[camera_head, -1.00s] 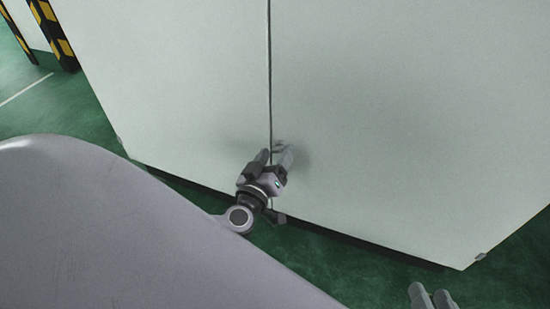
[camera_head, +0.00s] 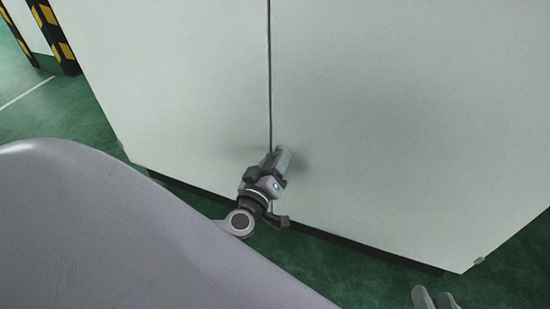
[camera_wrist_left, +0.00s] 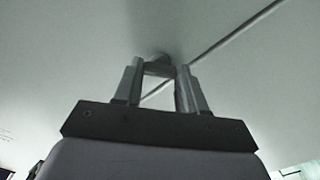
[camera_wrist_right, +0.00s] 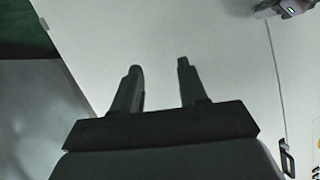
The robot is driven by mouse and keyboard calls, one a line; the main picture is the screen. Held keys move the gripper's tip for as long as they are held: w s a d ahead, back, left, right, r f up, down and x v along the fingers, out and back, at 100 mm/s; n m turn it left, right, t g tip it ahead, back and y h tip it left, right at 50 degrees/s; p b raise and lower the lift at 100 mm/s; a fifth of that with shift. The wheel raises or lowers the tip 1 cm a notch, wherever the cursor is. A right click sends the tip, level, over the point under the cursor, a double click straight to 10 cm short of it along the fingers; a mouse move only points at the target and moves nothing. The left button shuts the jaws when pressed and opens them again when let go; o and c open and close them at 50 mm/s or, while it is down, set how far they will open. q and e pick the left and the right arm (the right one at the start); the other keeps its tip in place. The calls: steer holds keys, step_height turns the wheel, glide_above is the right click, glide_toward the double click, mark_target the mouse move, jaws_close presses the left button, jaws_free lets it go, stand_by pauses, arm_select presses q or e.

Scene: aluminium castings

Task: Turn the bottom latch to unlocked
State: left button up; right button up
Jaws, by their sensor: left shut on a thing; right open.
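The bottom latch (camera_wrist_left: 158,62) is a small grey piece on the white cabinet door, beside the dark seam between the doors, in the left wrist view. My left gripper (camera_wrist_left: 160,72) is shut on it, one finger on each side. In the head view my left gripper (camera_head: 279,156) is at the lower part of the door seam (camera_head: 270,80) and hides the latch. Whether the latch stands locked or unlocked cannot be told. My right gripper (camera_head: 435,300) is at the bottom edge of the head view. In the right wrist view my right gripper (camera_wrist_right: 158,68) is open and empty.
The white cabinet (camera_head: 400,120) fills most of the head view, standing on a green floor (camera_head: 70,110). A yellow and black striped post (camera_head: 55,35) stands at the upper left. A dark handle-like part (camera_wrist_right: 287,158) shows at the right wrist view's lower right.

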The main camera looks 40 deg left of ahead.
arm_select(q)
steer(key=shift+n+p, duration=1.15)
steer(key=shift+n, duration=4.15)
arm_select(e)
steer(key=shift+s+d+f+n+h, duration=0.1)
steer(key=shift+s+d+h, duration=0.15)
steer(key=shift+d, duration=0.15)
steer(key=shift+s+d+r+n+h, duration=0.1)
steer(key=shift+d+h, duration=0.1)
steer(key=shift+d, duration=0.25)
steer(key=shift+s+d+f+n+h, duration=0.1)
steer(key=shift+s+d+h, duration=0.15)
steer(key=shift+d, duration=0.15)
steer(key=shift+w, duration=0.1)
steer(key=shift+a, duration=0.15)
arm_select(q)
steer(key=o, duration=1.1)
steer(key=shift+c, duration=0.2)
